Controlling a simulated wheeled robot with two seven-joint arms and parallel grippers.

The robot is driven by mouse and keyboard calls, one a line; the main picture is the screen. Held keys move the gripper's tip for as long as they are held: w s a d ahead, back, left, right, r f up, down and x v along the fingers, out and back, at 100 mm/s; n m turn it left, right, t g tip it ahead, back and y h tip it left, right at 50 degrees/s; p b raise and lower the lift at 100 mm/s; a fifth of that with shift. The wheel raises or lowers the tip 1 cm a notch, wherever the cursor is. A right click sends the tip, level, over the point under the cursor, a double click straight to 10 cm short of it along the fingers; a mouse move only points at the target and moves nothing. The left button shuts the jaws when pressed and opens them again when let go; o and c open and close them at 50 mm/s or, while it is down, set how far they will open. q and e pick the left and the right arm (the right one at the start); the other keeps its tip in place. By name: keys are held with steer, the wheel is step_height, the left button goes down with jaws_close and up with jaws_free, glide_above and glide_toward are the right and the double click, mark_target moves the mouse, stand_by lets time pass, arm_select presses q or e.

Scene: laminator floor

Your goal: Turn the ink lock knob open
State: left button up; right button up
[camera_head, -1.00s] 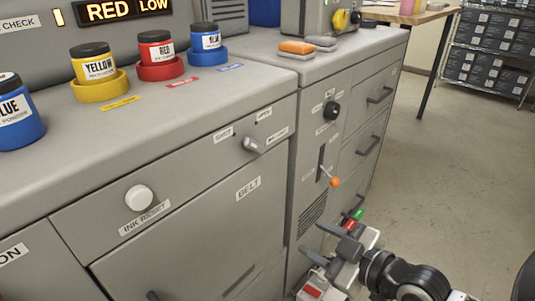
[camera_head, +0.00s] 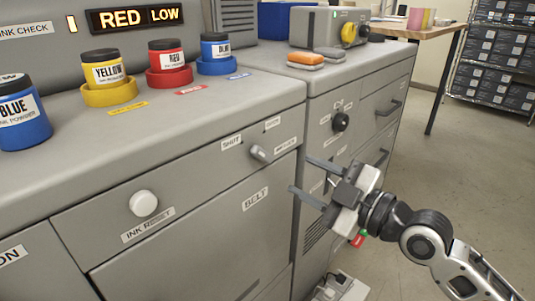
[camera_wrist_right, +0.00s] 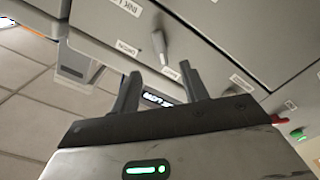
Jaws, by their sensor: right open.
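The ink lock knob (camera_head: 258,153) is a small grey lever-shaped knob on the grey cabinet's upper front panel. In the head view a "SHUT" label is at its upper left and another small label at its upper right. The knob also shows in the right wrist view (camera_wrist_right: 159,46), beyond the fingertips. My right gripper (camera_head: 300,175) is open and empty, to the right of and slightly below the knob, apart from it. Its two fingers also show in the right wrist view (camera_wrist_right: 160,72). My left gripper is not in view.
A white ink reset button (camera_head: 143,203) is left of the knob. Yellow (camera_head: 106,70), red (camera_head: 167,58) and blue (camera_head: 215,48) ink jars stand on the counter in coloured rings. A black knob (camera_head: 340,122) is on the right cabinet. Open floor lies at right.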

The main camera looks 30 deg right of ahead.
mark_target(266, 157)
steer(key=p+x, duration=0.2)
steer(key=x, duration=0.8)
steer(key=shift+w+a, duration=0.1)
steer(key=shift+w, duration=0.05)
steer(key=c, duration=0.9)
